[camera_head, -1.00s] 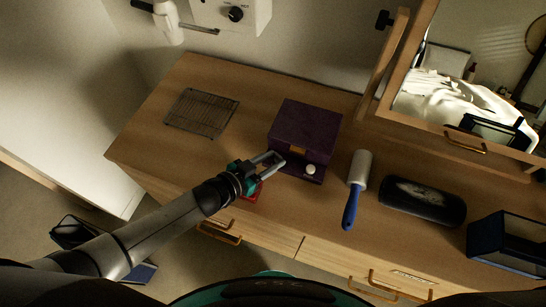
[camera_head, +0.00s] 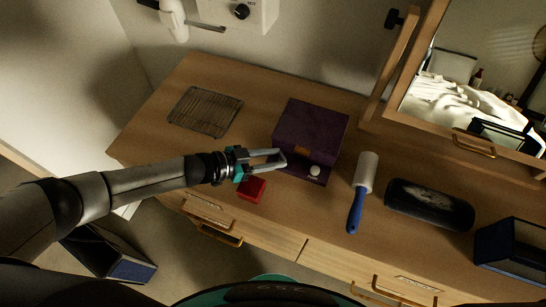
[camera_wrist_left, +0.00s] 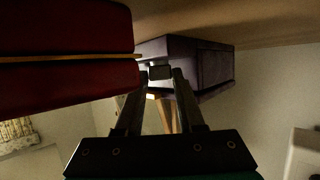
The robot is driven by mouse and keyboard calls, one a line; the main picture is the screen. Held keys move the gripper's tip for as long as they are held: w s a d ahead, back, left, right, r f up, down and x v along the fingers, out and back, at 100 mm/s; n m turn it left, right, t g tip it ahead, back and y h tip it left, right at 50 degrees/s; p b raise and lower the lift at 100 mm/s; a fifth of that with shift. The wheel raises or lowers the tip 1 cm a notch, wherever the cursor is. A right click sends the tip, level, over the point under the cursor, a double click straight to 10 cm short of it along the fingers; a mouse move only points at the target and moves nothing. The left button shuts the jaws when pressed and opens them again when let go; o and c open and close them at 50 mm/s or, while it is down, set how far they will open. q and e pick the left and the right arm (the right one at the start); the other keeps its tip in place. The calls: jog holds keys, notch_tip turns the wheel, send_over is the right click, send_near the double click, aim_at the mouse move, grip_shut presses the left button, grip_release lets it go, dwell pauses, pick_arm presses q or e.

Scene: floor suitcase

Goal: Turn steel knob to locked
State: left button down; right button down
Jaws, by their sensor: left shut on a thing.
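A dark purple box (camera_head: 309,128) stands on the dresser, its front facing me. A pale round knob (camera_head: 314,170) sits at the right of its front ledge. My left gripper (camera_head: 279,158) reaches in from the left, with its fingertips at the left part of the box front. In the left wrist view, the fingers (camera_wrist_left: 160,75) close on a small grey steel knob (camera_wrist_left: 160,72) in front of the purple box (camera_wrist_left: 205,65). The fingers hide most of this knob in the head view, and I cannot read its turn position. My right gripper is not in view.
A small red box (camera_head: 251,189) lies just below the left gripper and looms large in the left wrist view (camera_wrist_left: 60,50). A wire rack (camera_head: 205,110) lies to the left. A blue-handled roller (camera_head: 362,190) and a black case (camera_head: 429,204) lie to the right.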

pick_arm(q)
jog(key=c, duration=0.5)
grip_release()
jog(key=shift+w, duration=0.1)
jog(key=shift+n, duration=0.3)
